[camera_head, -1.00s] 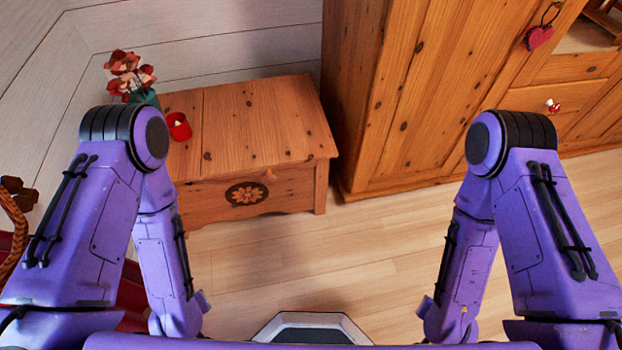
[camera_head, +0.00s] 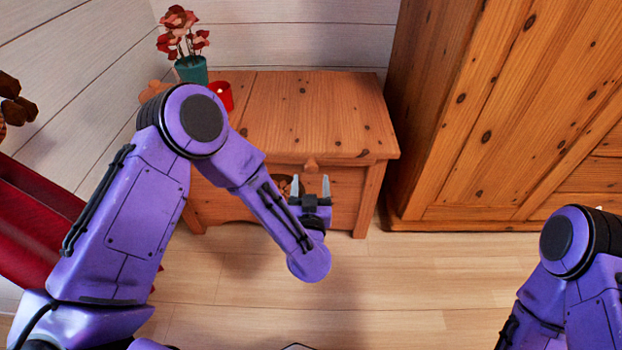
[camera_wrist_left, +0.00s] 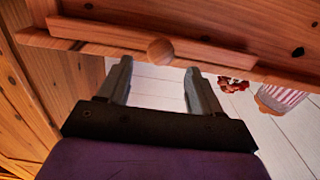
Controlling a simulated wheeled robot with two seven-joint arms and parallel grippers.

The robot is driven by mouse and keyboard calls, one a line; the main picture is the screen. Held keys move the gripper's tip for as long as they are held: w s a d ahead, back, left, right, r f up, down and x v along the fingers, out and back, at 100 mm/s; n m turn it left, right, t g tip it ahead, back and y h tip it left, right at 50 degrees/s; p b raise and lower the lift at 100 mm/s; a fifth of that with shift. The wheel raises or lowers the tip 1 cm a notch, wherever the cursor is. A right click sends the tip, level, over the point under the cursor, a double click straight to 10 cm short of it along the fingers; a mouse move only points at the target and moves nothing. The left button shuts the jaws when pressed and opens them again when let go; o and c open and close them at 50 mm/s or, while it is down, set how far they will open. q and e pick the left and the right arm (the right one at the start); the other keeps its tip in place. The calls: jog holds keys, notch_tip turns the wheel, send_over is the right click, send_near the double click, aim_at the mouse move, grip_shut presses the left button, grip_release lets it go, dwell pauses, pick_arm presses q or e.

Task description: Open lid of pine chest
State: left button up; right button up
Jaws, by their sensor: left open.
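The pine chest (camera_head: 310,112) stands against the white wall, its lid down in the head view. A round wooden knob (camera_head: 311,165) sits at the middle of its front edge. My left gripper (camera_head: 310,182) is open and empty just in front of the chest, its fingers pointing up toward the knob. In the left wrist view the knob (camera_wrist_left: 160,50) shows just beyond and between the two spread fingertips, with a gap I cannot measure. My left forearm hides the chest's lower left front and part of its carved ornament. My right gripper is out of view.
A teal vase (camera_head: 191,69) with red flowers and a red candle holder (camera_head: 222,95) stand on the lid's left part. A tall pine wardrobe (camera_head: 480,110) stands close on the right. The plank floor (camera_head: 400,285) in front is clear.

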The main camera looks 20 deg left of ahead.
aim_at(311, 169)
pick_arm(q)
jog(key=x, duration=0.4)
jog(key=shift+w+b, duration=0.15)
jog(key=shift+b, duration=0.25)
grip_shut()
